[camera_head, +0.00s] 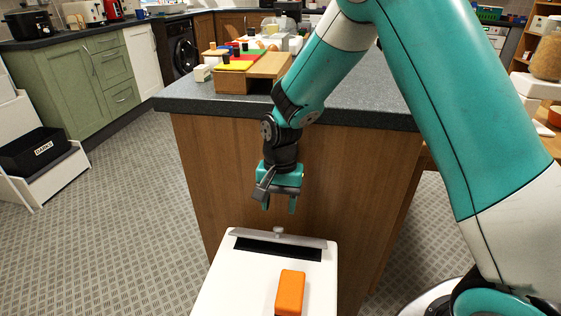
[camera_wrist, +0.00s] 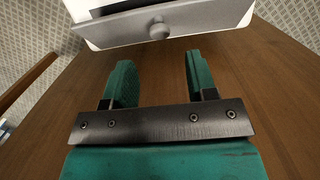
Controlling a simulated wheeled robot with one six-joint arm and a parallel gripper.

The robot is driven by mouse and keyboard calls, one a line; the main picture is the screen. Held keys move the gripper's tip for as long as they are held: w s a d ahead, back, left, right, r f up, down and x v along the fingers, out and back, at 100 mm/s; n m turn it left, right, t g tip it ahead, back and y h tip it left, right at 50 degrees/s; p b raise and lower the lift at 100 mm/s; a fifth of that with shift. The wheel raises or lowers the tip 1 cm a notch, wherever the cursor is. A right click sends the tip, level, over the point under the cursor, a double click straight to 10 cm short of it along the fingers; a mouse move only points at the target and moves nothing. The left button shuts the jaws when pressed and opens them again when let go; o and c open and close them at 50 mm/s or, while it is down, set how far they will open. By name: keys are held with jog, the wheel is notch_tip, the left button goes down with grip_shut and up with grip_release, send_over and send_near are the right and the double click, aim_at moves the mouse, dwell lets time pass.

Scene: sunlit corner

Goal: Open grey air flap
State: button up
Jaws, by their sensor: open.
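The grey air flap (camera_head: 278,238) is a narrow bar with a small round knob (camera_head: 278,230) along the back top edge of a white box (camera_head: 225,285). A dark slot (camera_head: 277,250) shows beside the flap. In the wrist view the grey flap (camera_wrist: 185,30) and its knob (camera_wrist: 159,28) lie beyond my fingertips, the knob roughly in line with the gap between them. My gripper (camera_head: 279,205) is open and empty, pointing down a little above and behind the flap. It also shows in the wrist view (camera_wrist: 158,65), apart from the knob.
An orange block (camera_head: 290,292) lies on top of the white box. The wooden side of the counter (camera_head: 330,180) stands close behind my gripper. Open patterned floor (camera_head: 130,220) lies to the left.

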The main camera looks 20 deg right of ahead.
notch_tip(320, 180, up, 11)
jog(key=w+p, duration=0.1)
jog(key=p, duration=0.1)
jog(key=shift+d, duration=0.45)
jog(key=shift+w, duration=0.1)
jog(key=shift+c, duration=0.2)
